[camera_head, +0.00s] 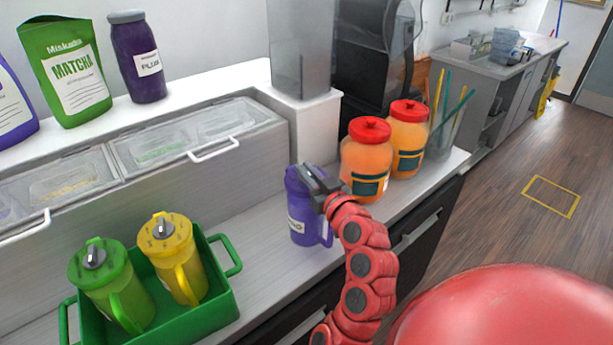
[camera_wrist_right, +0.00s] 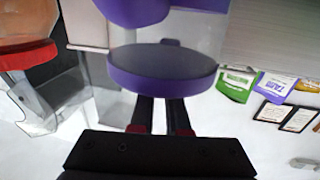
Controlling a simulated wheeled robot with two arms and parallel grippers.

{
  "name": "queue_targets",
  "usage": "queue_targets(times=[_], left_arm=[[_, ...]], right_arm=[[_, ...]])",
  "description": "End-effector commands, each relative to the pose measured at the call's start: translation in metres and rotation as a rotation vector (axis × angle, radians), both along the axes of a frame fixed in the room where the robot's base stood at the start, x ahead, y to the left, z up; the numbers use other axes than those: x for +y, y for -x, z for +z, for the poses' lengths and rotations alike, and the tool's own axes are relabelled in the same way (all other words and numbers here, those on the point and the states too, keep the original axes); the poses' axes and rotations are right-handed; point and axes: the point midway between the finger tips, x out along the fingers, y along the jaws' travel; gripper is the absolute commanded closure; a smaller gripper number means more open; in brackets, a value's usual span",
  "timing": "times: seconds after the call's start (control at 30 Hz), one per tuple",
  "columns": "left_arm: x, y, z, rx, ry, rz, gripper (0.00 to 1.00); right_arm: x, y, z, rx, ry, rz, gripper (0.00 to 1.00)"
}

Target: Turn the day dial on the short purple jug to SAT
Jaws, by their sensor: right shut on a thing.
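The short purple jug (camera_head: 302,222) stands upright on the counter, with a white label on its front and a handle at its right. My right gripper (camera_head: 316,180) is over its lid from the right, shut on the dial on top. The dial and its day lettering are hidden by the gripper. In the right wrist view, the round purple lid (camera_wrist_right: 162,68) covers the tips of both dark fingers (camera_wrist_right: 160,112), and part of the jug body shows above it. My left gripper is not in view.
A green tray (camera_head: 222,318) with a green jug (camera_head: 110,285) and a yellow jug (camera_head: 172,258) stands left of the purple jug. Two orange jars (camera_head: 366,160) with red lids and a straw holder (camera_head: 442,138) stand behind it. Bare counter lies between tray and jug.

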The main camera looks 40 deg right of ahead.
Motion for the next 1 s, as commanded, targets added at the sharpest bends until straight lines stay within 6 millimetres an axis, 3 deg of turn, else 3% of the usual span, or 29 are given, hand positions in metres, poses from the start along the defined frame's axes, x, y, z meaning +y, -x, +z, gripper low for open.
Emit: queue_targets(times=[0.47, 0.5, 0.63, 1.0], left_arm=[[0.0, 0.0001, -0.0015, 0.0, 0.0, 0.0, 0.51], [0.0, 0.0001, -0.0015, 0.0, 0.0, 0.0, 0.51], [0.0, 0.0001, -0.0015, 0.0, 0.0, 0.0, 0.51], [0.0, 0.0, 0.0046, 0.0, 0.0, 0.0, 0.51]], right_arm=[[0.0005, -0.0004, -0.0005, 0.001, -0.001, 0.009, 1.0], [0.0004, -0.0003, -0.0005, 0.001, -0.001, 0.009, 0.79], [0.0003, -0.0003, -0.0003, 0.0, 0.0, 0.009, 0.56], [-0.0009, 0.0023, 0.0019, 0.001, 0.001, 0.005, 0.56]])
